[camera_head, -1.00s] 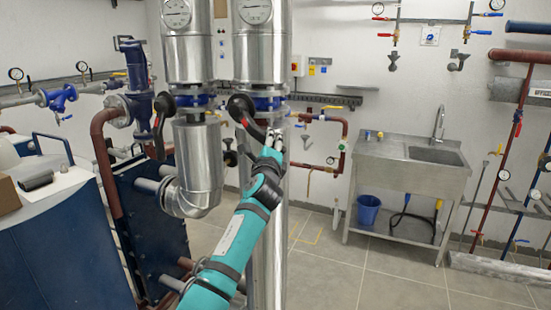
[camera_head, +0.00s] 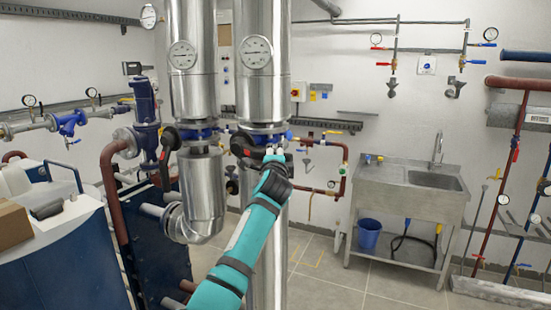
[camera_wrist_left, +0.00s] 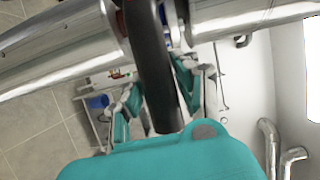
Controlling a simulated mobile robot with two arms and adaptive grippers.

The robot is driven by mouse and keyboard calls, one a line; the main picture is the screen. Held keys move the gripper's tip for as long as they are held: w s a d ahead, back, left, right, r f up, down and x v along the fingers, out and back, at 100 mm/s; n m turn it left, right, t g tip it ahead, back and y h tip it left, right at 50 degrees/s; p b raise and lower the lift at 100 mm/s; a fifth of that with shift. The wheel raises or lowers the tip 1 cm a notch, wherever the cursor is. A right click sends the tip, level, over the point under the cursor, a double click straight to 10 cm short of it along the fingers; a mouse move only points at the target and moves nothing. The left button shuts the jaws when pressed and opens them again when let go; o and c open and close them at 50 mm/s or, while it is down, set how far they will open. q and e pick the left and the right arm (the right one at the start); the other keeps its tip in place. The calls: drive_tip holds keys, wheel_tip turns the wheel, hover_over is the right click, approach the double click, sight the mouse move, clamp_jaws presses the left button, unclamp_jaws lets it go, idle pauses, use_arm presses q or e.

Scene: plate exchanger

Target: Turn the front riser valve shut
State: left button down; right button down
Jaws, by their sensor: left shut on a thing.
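Two shiny metal risers stand side by side in the head view. The right-hand riser (camera_head: 262,45) has a valve with a blue body (camera_head: 265,129) and a black lever (camera_head: 244,148) that crosses in front of the pipe, close to level. My left gripper (camera_head: 274,155) is shut on this lever, its fingers partly hidden by the wrist. In the left wrist view the black lever (camera_wrist_left: 153,65) runs between the two fingers of my left gripper (camera_wrist_left: 157,98). The left-hand riser's valve has a black and red lever (camera_head: 166,152) hanging down. My right gripper is out of view.
The left-hand riser (camera_head: 194,95) and its elbow stand close to my left arm. A blue plate exchanger (camera_head: 155,240) is at lower left. A brown pipe (camera_head: 344,160) runs behind. A steel sink (camera_head: 412,180) stands at the back right, with open floor before it.

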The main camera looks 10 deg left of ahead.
use_arm(q)
drive_tip(key=shift+r, duration=0.5)
drive_tip(key=c, duration=1)
unclamp_jaws()
drive_tip(key=shift+f, duration=0.1)
drive_tip(key=shift+o, duration=0.2)
drive_tip(key=shift+f, duration=0.1)
drive_tip(key=shift+a+f, duration=0.1)
drive_tip(key=shift+s+f, duration=0.1)
drive_tip(key=shift+s, duration=0.4)
drive_tip(key=s+d, duration=0.1)
drive_tip(key=s, duration=1)
